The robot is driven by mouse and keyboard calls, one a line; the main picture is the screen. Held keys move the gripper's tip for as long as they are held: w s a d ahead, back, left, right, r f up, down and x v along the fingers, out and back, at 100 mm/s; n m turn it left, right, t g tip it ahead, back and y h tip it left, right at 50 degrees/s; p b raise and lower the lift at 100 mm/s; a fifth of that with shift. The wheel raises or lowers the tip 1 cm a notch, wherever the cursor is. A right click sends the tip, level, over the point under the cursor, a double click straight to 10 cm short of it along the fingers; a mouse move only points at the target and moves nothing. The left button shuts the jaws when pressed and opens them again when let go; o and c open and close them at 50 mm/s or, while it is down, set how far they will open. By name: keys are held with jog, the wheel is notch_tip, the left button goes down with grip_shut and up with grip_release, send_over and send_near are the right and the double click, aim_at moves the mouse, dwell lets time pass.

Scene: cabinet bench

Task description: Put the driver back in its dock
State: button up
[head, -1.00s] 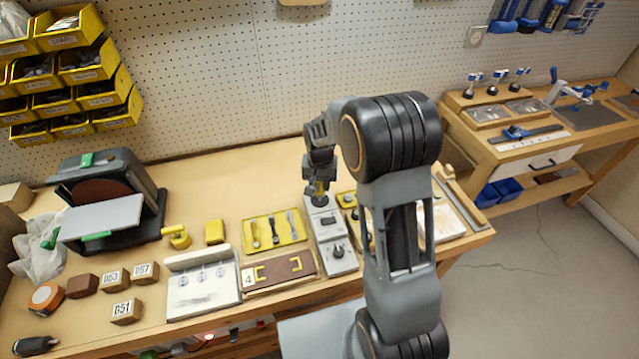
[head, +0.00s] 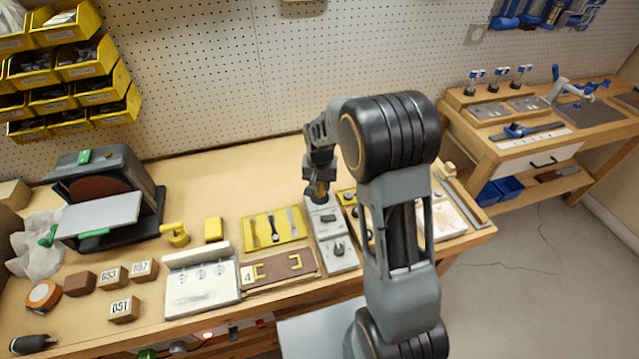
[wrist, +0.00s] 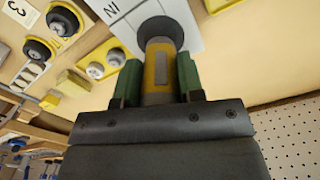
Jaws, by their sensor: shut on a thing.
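The driver (wrist: 158,72) is a yellow and grey cylinder in the wrist view. My gripper (wrist: 152,80) is shut on it, with one green finger on each side. Its far end meets a round black collar (wrist: 160,30) above a white panel; I cannot tell whether it is seated there or only lined up. In the head view, my gripper (head: 319,190) is over the back end of a pale grey unit (head: 341,258) with a dark window and a knob, which seems to be the dock. The driver's lower end is hidden from the head view.
Left of the unit are a yellow tray (head: 257,239) with tools and a brown board (head: 290,268). More yellow holders stand close on its right, partly behind my arm. A sander (head: 105,195) stands at the left. The bench behind the tray is clear.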

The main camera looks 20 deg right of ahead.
aim_at(320, 191)
jog(key=shift+f+b, duration=1.2)
jog(key=shift+f, duration=0.35)
dwell(1.7)
jog(key=o, duration=1.3)
jog(key=shift+c, duration=0.2)
jog(key=shift+r+p, duration=2.5)
jog(key=shift+r, duration=1)
